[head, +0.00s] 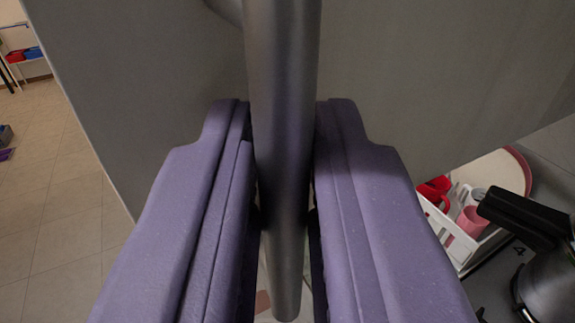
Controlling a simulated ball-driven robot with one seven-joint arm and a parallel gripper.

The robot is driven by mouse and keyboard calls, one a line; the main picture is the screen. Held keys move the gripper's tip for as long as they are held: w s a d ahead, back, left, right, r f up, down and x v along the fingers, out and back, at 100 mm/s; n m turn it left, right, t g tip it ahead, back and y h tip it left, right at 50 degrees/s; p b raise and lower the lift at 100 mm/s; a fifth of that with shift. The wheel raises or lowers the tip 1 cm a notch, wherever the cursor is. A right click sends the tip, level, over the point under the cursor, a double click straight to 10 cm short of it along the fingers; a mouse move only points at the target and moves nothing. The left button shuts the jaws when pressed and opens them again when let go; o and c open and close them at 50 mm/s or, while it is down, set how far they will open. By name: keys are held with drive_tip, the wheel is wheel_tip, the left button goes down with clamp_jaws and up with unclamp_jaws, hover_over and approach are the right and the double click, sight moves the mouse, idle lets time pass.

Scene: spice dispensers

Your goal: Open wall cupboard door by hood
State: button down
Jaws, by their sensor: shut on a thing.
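The cupboard door (420,70) is a flat grey panel that fills most of the upper view. Its left edge slants down past a view of the floor, and its lower edge shows at the right above the counter. A grey metal bar handle (284,50) runs down the middle of the view in front of the door, its lower end in sight. My gripper (283,125), with two purple padded fingers, is shut on the handle, one finger on each side. The cupboard's inside and the hood are not in view, and how far the door stands open I cannot tell.
At the lower right, below the door, a white dish rack (455,245) holds a red mug (436,190) and a pink cup (472,221). A metal pot (545,290) with a black handle stands nearer. Tiled floor (50,200) is free at the left, with shelving (18,50) far back.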

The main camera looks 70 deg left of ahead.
drive_tip(key=shift+d+r, duration=0.1)
drive_tip(key=shift+d, duration=0.05)
drive_tip(key=c, duration=1.3)
unclamp_jaws()
drive_tip(key=b+v, duration=0.1)
drive_tip(key=v, duration=0.6)
drive_tip(key=shift+s+d, duration=0.1)
drive_tip(key=shift+d, duration=0.25)
